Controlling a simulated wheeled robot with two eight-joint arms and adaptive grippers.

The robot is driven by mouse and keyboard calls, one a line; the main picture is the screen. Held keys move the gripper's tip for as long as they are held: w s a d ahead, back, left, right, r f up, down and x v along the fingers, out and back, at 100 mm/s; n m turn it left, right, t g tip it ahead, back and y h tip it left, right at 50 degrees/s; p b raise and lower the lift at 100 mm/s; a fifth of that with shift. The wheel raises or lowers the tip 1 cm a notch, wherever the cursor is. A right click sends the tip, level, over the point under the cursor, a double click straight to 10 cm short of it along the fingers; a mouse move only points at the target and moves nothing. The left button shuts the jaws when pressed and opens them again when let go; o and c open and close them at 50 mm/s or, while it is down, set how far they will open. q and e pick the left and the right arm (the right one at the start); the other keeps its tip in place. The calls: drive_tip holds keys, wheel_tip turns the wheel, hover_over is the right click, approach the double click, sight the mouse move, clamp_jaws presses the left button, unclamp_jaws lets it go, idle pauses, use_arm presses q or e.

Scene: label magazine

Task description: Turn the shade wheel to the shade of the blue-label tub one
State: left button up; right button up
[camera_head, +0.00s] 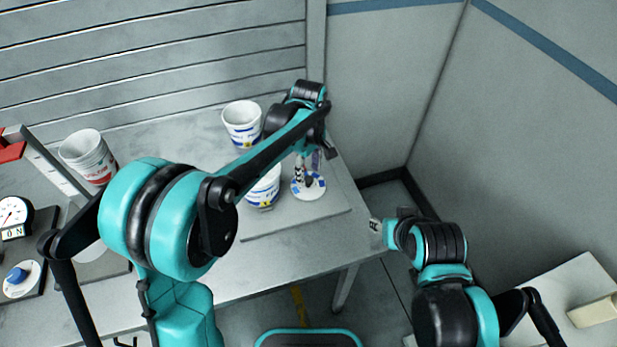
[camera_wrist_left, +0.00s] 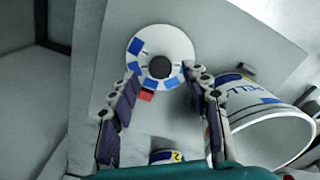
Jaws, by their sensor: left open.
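The shade wheel (camera_head: 319,189) is a white disc with blue patches of differing shades around a dark hub; in the wrist view (camera_wrist_left: 180,43) it lies between and just beyond my left fingertips. A small red mark (camera_wrist_left: 147,96) sits at its near edge. My left gripper (camera_head: 307,177) is open above the wheel, one finger on each side of the hub. A white tub with blue lettering (camera_head: 262,190) stands left of the wheel, also in the wrist view (camera_wrist_left: 268,135). Another white tub with blue marks (camera_head: 241,118) stands behind. My right gripper (camera_head: 385,232) is right of the table; its jaws are unclear.
A stack of white tubs with red lettering (camera_head: 85,152) stands at the left. A gauge (camera_head: 12,214) and a blue knob (camera_head: 17,275) are at the far left. A thin mat (camera_head: 290,228) lies under the wheel.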

sight(308, 182)
use_arm(q)
drive_tip(key=shift+f, duration=1.25)
clamp_jaws()
